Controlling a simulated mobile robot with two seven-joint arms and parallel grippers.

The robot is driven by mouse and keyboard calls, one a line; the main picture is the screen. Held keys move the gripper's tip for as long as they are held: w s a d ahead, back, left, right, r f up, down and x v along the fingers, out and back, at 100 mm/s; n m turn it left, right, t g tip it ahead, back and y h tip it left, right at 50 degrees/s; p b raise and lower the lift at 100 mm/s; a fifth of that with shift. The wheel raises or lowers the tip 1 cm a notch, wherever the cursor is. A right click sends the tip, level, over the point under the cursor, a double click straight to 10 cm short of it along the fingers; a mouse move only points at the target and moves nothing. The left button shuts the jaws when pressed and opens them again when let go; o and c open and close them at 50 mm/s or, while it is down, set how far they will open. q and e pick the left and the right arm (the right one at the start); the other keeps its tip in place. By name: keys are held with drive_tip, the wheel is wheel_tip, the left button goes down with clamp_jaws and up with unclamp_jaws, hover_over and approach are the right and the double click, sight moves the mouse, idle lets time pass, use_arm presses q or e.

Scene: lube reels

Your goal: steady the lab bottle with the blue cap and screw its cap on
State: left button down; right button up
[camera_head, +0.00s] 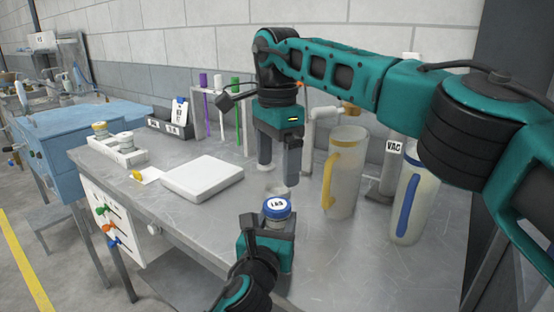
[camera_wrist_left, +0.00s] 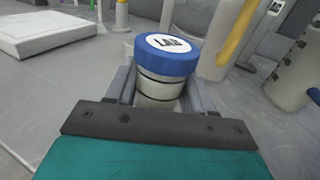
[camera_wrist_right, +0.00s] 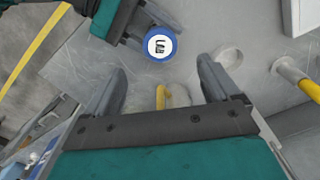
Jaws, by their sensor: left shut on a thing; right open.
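The lab bottle (camera_wrist_left: 158,90) is a short pale bottle with dark rings, standing upright between the fingers of my left gripper (camera_head: 266,228). Its blue cap (camera_head: 276,208), with a white labelled top, sits level on the bottle; it also shows in the left wrist view (camera_wrist_left: 167,55) and the right wrist view (camera_wrist_right: 160,45). How tightly the cap is seated cannot be told. My left gripper is shut on the bottle below the cap. My right gripper (camera_head: 279,176) is open and empty, fingers pointing down, behind and above the cap.
A jug with a yellow handle (camera_head: 345,170) and one with a blue handle (camera_head: 412,195) stand to the right. A white slab (camera_head: 202,178) lies to the left. A rack with coloured tubes (camera_head: 219,108) stands behind. The metal bench (camera_head: 215,222) is clear left of the bottle.

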sight(277, 204)
idle(0.4)
drive_tip(key=shift+f, duration=4)
drive_tip(key=shift+c, duration=0.2)
